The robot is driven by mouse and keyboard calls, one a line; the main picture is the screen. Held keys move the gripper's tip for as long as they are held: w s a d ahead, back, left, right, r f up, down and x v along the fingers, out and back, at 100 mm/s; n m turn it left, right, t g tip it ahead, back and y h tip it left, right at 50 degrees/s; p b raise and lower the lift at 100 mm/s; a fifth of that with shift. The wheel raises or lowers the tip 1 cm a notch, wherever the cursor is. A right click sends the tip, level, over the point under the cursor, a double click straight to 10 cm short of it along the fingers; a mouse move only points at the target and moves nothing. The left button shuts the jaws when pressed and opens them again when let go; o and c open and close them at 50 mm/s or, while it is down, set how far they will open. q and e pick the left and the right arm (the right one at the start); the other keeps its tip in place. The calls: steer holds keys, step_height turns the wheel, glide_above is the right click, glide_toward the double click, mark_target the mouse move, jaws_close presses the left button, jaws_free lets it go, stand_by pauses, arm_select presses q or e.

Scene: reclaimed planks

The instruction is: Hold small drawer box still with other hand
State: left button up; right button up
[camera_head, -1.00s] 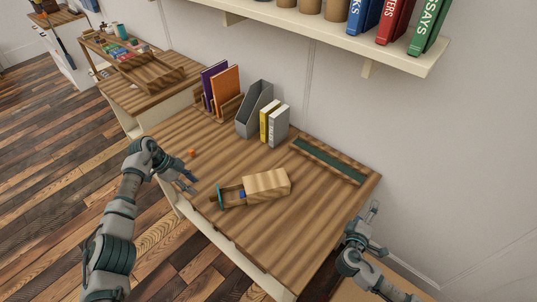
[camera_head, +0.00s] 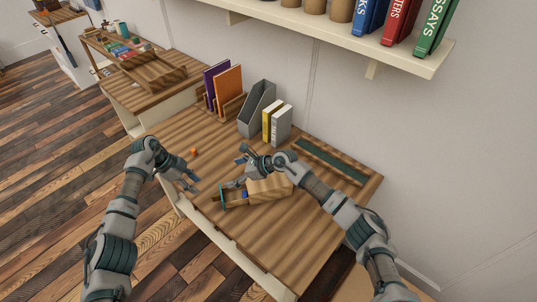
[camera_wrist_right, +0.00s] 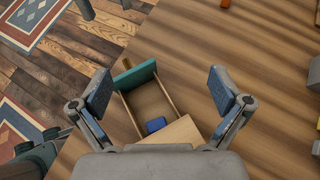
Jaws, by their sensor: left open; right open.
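The small drawer box (camera_head: 268,190) is a pale wooden box on the desk. Its drawer (camera_head: 234,198) is pulled out to the left, with a teal front and a blue item (camera_wrist_right: 156,125) inside. In the right wrist view the box's top edge (camera_wrist_right: 177,133) shows at the bottom, partly hidden by my gripper. My right gripper (camera_head: 243,165) is open over the box and drawer, its fingers apart on either side of the drawer in the wrist view (camera_wrist_right: 160,92). I cannot tell whether it touches. My left gripper (camera_head: 192,183) is open and empty, left of the drawer front.
A small orange item (camera_head: 194,152) lies behind my left gripper. The front desk top (camera_head: 250,240) is clear.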

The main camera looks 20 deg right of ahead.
steer(key=d+r+n+g+h, duration=0.1)
steer(key=d+n+g+h, duration=0.2)
steer(key=d+n+h, duration=0.1)
steer(key=n+g+h, duration=0.2)
steer(key=h, duration=0.4)
glide_toward(270, 180)
step_height(270, 180, down, 12)
steer(key=shift+f, duration=0.1)
steer(key=shift+a+f, duration=0.2)
steer(key=shift+f, duration=0.25)
steer(key=shift+d, duration=0.1)
steer(key=c, duration=1.2)
